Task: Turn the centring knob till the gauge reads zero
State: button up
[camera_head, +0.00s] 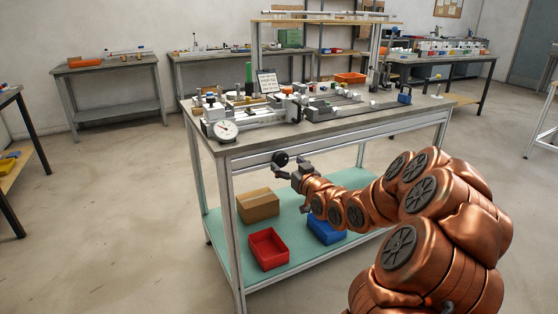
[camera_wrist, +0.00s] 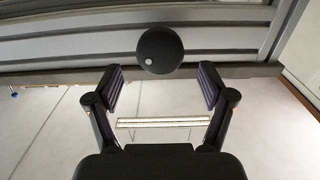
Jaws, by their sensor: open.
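The centring knob (camera_wrist: 160,50) is a round black disc with a small pale dot left of its centre. In the wrist view it sits just beyond and between the fingertips of my gripper (camera_wrist: 162,88), which is open with nothing between its fingers. In the head view the dark knob (camera_head: 280,159) is at the bench's front side, below the top, and my gripper (camera_head: 292,168) is close to its right. The gauge (camera_head: 225,130) is a white round dial at the bench top's front left corner. Its reading is too small to tell.
The workbench (camera_head: 330,135) carries a jig with rails and blocks, a small sign (camera_head: 267,81) and an orange bin (camera_head: 350,78). On its lower shelf are a cardboard box (camera_head: 258,205), a red bin (camera_head: 268,249) and a blue bin (camera_head: 326,231). Floor to the left is clear.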

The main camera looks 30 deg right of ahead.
aim_at(283, 159)
jog(key=shift+w+d, duration=0.2)
jog(key=shift+w, duration=2.2)
jog(key=c, duration=1.1)
jog(key=shift+c, duration=0.2)
jog(key=shift+r, duration=0.1)
jog(key=m+p, duration=0.3)
jog(key=shift+d+r, duration=0.1)
jog(key=shift+r, duration=0.05)
jog(key=shift+f+m+p, duration=0.15)
jog(key=shift+m+p, duration=0.4)
jog(key=shift+m, duration=0.65)
jog(key=shift+f+m+p, duration=0.1)
jog(key=shift+m+p, duration=0.45)
jog(key=shift+m, duration=0.65)
